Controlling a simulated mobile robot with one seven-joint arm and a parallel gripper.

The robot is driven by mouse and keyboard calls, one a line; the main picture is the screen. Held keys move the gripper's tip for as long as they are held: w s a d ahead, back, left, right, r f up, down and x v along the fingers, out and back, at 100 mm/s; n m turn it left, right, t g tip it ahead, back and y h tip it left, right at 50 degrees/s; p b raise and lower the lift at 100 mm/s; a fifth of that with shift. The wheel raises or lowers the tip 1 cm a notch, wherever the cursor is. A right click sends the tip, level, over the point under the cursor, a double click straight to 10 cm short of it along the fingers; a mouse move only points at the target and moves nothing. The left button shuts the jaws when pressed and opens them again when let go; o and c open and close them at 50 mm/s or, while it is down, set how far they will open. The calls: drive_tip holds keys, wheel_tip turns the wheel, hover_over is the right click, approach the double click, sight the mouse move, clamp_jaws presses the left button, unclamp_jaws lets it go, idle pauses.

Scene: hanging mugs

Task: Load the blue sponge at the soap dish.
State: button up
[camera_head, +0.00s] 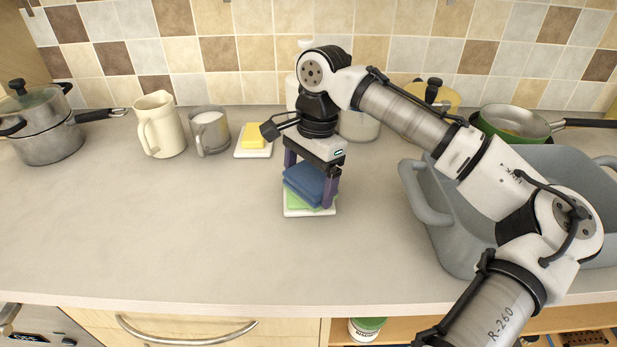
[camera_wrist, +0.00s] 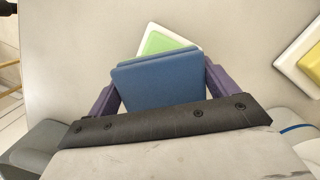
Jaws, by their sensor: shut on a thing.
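A blue sponge (camera_head: 304,186) is between the two purple fingers of my gripper (camera_head: 312,182). In the wrist view the blue sponge (camera_wrist: 158,80) fills the space between the fingers of my gripper (camera_wrist: 160,88), which is shut on it. A white soap dish (camera_head: 296,212) with a green sponge (camera_head: 308,203) on it lies directly below. The blue sponge is over the green one and slightly tilted; I cannot tell whether they touch. In the wrist view the green sponge (camera_wrist: 163,42) and the dish rim (camera_wrist: 143,33) show beyond the blue sponge's far edge.
A grey basin (camera_head: 450,235) is on the right, under my arm. The counter's front left is clear.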

sight(309, 177)
drive_tip(key=shift+r+p, duration=3.45)
drive_tip(key=shift+r, duration=0.05)
drive_tip(key=shift+f, duration=0.1)
